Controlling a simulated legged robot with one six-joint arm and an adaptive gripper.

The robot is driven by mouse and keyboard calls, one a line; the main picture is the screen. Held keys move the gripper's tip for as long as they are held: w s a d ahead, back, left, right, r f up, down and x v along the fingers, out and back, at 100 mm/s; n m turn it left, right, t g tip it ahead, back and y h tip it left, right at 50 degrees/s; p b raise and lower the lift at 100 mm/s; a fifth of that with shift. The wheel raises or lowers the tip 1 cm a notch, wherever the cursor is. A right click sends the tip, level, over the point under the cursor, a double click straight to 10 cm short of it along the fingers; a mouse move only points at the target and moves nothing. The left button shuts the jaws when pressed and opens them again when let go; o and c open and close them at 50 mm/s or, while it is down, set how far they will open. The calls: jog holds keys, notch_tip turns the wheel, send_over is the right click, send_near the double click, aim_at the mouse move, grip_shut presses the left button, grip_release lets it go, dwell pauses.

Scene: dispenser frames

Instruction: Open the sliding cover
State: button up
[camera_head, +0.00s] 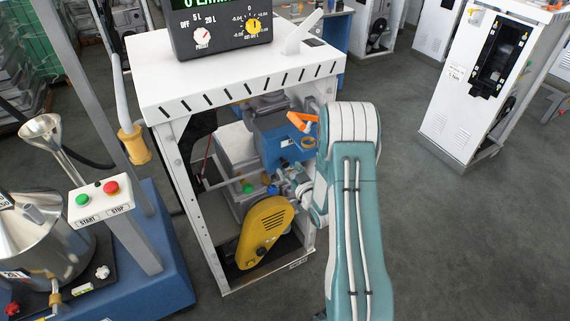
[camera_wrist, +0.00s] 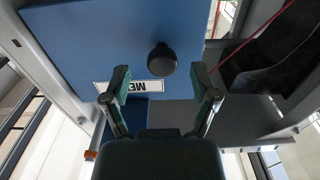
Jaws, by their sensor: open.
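A blue panel (camera_wrist: 95,45) with a round black knob (camera_wrist: 162,60) fills the upper left of the wrist view; it looks like the sliding cover. A white label (camera_wrist: 138,89) reading "ME…" is partly hidden by my left finger. My gripper (camera_wrist: 160,84) is open and empty. Its fingertips stand apart on either side, just below the knob in the picture; I cannot tell the depth gap. In the head view, my arm reaches into the white dispenser frame (camera_head: 182,185), beside a blue unit (camera_head: 270,128). My gripper is partly hidden there by my arm.
A yellow guard (camera_head: 263,232) sits low in the frame, under the white top (camera_head: 240,78). Frame posts stand close around my arm. A START/STOP box (camera_head: 100,200) and a steel vessel (camera_head: 45,245) are at left.

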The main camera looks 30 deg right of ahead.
jog(key=shift+w+d, duration=0.1)
jog(key=shift+w, duration=1.2)
jog(key=shift+w+a, duration=0.1)
jog(key=shift+a, duration=0.25)
jog(key=shift+d, duration=0.15)
grip_shut()
jog(key=a, duration=1.9)
jog(key=shift+s, duration=0.35)
jog(key=shift+a, duration=0.1)
grip_release()
jog(key=shift+s, duration=0.1)
